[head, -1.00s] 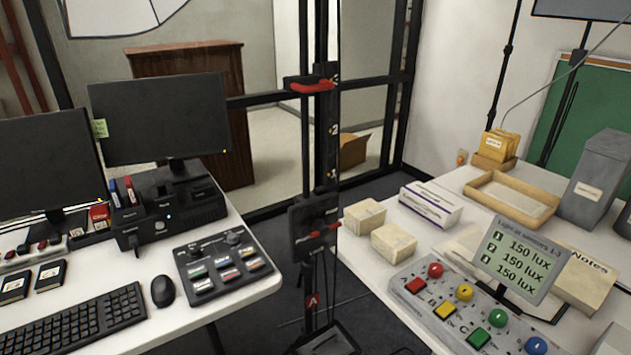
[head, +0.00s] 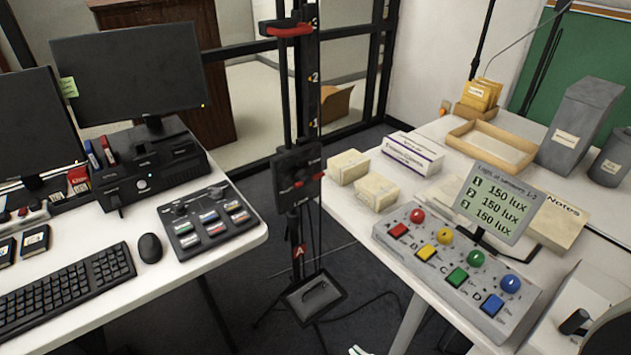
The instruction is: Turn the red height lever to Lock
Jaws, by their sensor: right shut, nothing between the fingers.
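A black upright stand (head: 310,110) with numbers on its post stands in the gap between two tables. A black block (head: 290,160) on it carries a red lever (head: 301,183) lying roughly sideways; the marks around it are too small to read. A second red handle (head: 291,30) sits higher, on a bracket at the top of the stand. Only the pale tip of my right gripper (head: 358,350) shows at the bottom edge. It is shut and empty, below and to the right of the lever, well apart from it. My left gripper is not in view.
The left table holds monitors, a keyboard (head: 65,285), a mouse (head: 150,248) and a button panel (head: 210,218). The right table holds small boxes (head: 376,191), a coloured button console (head: 455,262) and a display (head: 497,202). A black tray-like base (head: 314,297) sits low on the stand.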

